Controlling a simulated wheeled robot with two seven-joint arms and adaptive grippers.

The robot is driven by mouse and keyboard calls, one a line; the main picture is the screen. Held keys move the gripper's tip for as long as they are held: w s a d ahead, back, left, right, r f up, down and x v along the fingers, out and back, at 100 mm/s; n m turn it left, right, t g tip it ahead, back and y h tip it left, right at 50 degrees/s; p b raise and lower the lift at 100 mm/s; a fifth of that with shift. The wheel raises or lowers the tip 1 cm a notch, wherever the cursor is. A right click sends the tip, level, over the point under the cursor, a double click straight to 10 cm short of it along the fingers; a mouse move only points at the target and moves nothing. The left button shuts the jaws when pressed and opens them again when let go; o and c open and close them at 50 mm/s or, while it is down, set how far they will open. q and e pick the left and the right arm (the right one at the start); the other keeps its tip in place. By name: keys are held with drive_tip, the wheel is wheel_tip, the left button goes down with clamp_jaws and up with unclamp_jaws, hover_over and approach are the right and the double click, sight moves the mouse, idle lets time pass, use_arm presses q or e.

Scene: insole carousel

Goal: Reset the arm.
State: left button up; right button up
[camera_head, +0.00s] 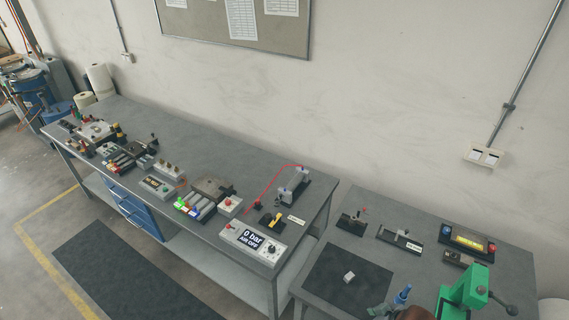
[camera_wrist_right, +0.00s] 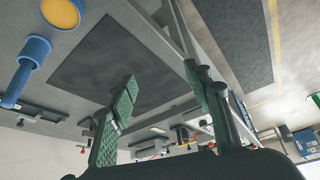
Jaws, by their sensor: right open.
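My right gripper (camera_wrist_right: 160,73) shows in the right wrist view. Its two green-padded fingers are wide apart, with nothing seen between them. Beyond the fingers lie a dark mat (camera_wrist_right: 95,55) and the grey table. My left gripper is in neither view.
In the head view, a small pale block (camera_head: 348,277) lies on the dark mat (camera_head: 325,287) of the right table. A green press (camera_head: 469,286) stands at its front right. A blue-handled item (camera_head: 402,295) is beside the mat. The long bench (camera_head: 235,165) holds several devices.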

drive_tip(key=s+d+f+m+g+h, duration=0.1)
drive_tip(key=s+d+m+h, duration=0.2)
drive_tip(key=s, duration=0.4)
drive_tip(key=s+d+f+m+h, duration=0.1)
drive_tip(key=s+d+f+m, duration=0.1)
drive_tip(key=s+d+m, duration=0.4)
wheel_tip(320, 180, down, 33)
drive_tip(key=s+a+n+g+b, duration=0.1)
drive_tip(key=a+n+b, duration=0.15)
drive_tip(key=b, duration=0.45)
use_arm(q)
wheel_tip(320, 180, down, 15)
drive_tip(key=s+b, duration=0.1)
drive_tip(key=b, duration=0.6)
drive_tip(key=shift+b, duration=0.4)
use_arm(e)
drive_tip(key=s+f+g, duration=0.1)
drive_tip(key=s+f, duration=0.9)
drive_tip(key=f, duration=0.4)
drive_tip(key=s+f+n, duration=0.1)
drive_tip(key=s+f, duration=0.9)
drive_tip(key=f, duration=0.4)
drive_tip(key=shift+s+f+g+y, duration=0.25)
drive_tip(key=shift+f+g+y, duration=0.1)
drive_tip(key=shift+g+y, duration=0.05)
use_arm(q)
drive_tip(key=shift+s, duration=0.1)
use_arm(e)
drive_tip(key=shift+d, duration=0.1)
